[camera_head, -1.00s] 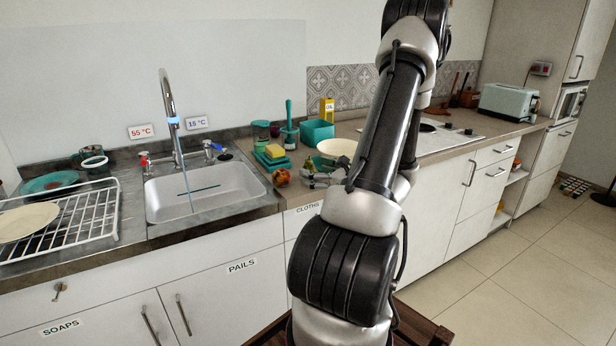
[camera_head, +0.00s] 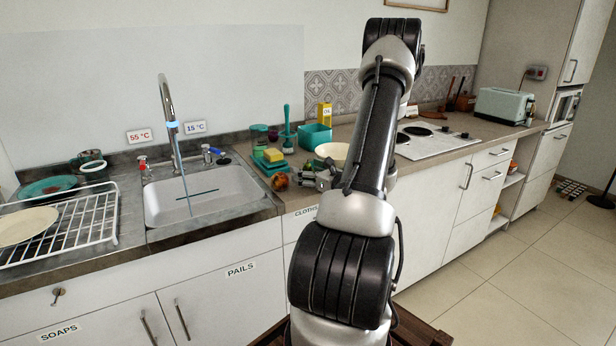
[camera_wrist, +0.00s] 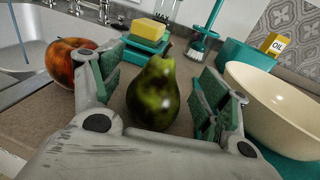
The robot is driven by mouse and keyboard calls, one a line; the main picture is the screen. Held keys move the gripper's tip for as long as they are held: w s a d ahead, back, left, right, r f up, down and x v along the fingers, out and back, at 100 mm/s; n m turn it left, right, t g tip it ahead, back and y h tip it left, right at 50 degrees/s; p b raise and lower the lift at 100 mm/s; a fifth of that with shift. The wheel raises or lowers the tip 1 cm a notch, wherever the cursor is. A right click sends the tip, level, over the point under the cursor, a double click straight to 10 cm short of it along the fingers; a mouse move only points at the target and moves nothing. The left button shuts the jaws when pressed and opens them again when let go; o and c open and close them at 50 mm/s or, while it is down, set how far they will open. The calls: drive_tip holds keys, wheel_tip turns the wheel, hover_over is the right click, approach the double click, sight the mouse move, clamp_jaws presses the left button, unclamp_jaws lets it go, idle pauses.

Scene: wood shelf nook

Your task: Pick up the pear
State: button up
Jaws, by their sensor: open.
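A dark green pear (camera_wrist: 154,95) stands upright on the counter in the wrist view, stem end up. My gripper (camera_wrist: 160,98) is open, with one green-padded finger on each side of the pear. A gap shows between the pear and the right finger; the left finger is closer to it, and I cannot tell whether it touches. In the head view my gripper (camera_head: 318,180) is low over the counter to the right of the sink, and the pear is hidden there.
A red-orange apple or peach (camera_wrist: 68,62) sits just left of the left finger. A cream bowl (camera_wrist: 270,105) is close to the right finger. Behind the pear are a yellow sponge (camera_wrist: 148,29) on a teal holder, a brush (camera_wrist: 203,45) and an oil box (camera_wrist: 273,43). The sink (camera_head: 205,190) is at left.

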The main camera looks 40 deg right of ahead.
drive_tip(key=shift+c, duration=0.4)
drive_tip(key=c, duration=1.1)
drive_tip(key=shift+r, duration=0.1)
